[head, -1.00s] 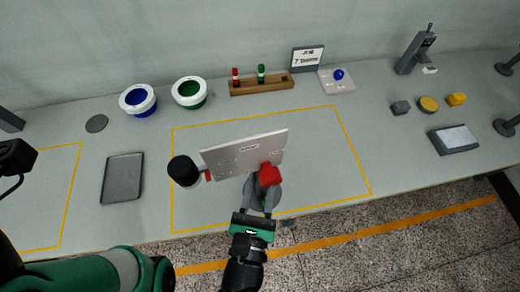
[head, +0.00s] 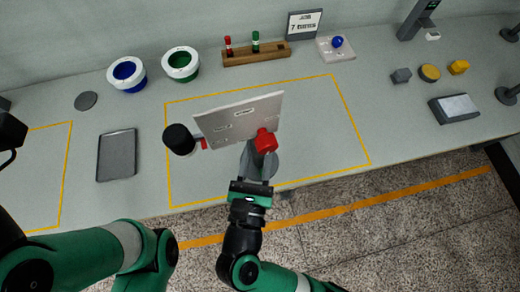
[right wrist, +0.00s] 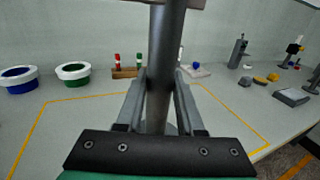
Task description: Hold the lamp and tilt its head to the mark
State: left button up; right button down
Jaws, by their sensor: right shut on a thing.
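The lamp is a grey post (head: 246,156) on a round base, with a pale flat panel (head: 222,115) bearing small dark labels, a black cylindrical head (head: 178,138) at the left and a red knob (head: 265,140) at the right. A small red piece (head: 204,143) sits beside the black head. My right gripper (right wrist: 158,100) is shut around the post, which stands upright between its fingers in the right wrist view. The label print is too small to read. My left arm's links show at lower left; its gripper fingers are outside the picture.
A yellow outline (head: 352,122) surrounds the lamp's area. A dark tray (head: 116,156) lies left. Blue (head: 127,74) and green (head: 181,64) bowls, a wooden rack (head: 257,54) and a sign (head: 304,24) stand behind. Small blocks (head: 401,76) lie right.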

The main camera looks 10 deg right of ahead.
pick_arm(q)
notch_tip(320, 180, down, 10)
jog(key=b, duration=0.9)
jog(key=shift+b, duration=0.3)
pick_arm(e)
jog(key=w+d+f, duration=0.1)
jog(key=w+f, duration=0.8)
jog(key=w, duration=0.2)
jog(key=shift+w+f, duration=0.15)
jog(key=shift+w, duration=0.05)
pick_arm(q)
jog(key=shift+f+b, duration=0.35)
jog(key=shift+b, duration=0.05)
pick_arm(e)
jog(key=shift+d+f, duration=0.1)
jog(key=shift+f, duration=0.6)
pick_arm(q)
jog(key=shift+o, duration=0.5)
pick_arm(e)
jog(key=shift+f, duration=0.15)
